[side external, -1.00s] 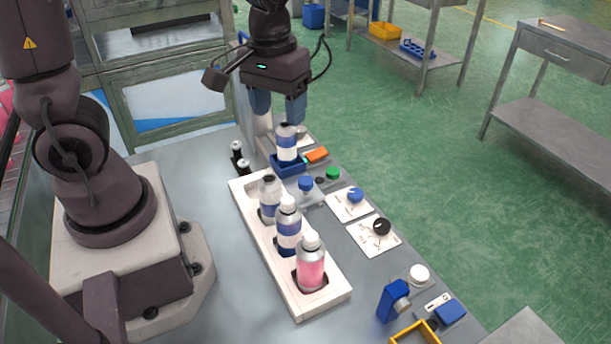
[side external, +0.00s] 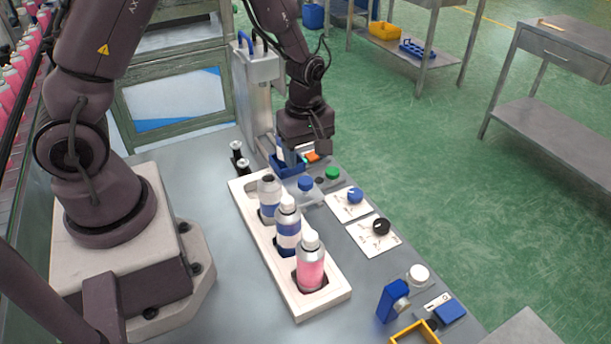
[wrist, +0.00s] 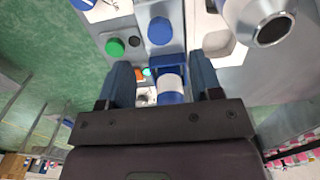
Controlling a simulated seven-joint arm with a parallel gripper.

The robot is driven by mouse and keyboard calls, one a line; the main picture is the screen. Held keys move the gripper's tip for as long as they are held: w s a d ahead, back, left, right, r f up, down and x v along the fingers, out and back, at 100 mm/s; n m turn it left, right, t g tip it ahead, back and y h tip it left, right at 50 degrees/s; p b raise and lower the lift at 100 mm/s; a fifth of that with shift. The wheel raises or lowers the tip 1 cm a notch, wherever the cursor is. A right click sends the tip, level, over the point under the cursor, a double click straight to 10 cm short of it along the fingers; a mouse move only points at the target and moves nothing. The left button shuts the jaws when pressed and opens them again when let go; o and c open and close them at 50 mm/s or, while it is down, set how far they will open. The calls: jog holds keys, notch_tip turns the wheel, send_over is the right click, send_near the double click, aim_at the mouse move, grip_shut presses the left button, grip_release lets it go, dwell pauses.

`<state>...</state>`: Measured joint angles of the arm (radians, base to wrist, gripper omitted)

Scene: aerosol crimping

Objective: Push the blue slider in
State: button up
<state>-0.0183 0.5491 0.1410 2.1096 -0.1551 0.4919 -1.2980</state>
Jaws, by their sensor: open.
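The blue slider (side external: 287,165) is a small blue holder on the grey bench, below the upright metal press. It also shows in the wrist view (wrist: 168,60). A can with a white and blue body (wrist: 171,84) stands at it, mostly hidden by my gripper in the side view. A round blue knob (side external: 305,184) sits in front of the slider on a metal plate. My gripper (wrist: 161,72) is open, pointing down, with one finger on each side of the can and slider. I cannot tell whether a finger touches either one.
A white rack (side external: 287,297) holds three containers just in front of the slider. The press (side external: 259,95) stands close behind my gripper. A green button (side external: 332,173), an orange part (side external: 312,157) and dial plates (side external: 373,238) lie to the right.

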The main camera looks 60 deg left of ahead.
aim_at(306, 179)
notch_tip(306, 179, down, 7)
jog(key=shift+r, duration=0.2)
jog(key=c, duration=1.1)
jog(key=shift+a, duration=0.1)
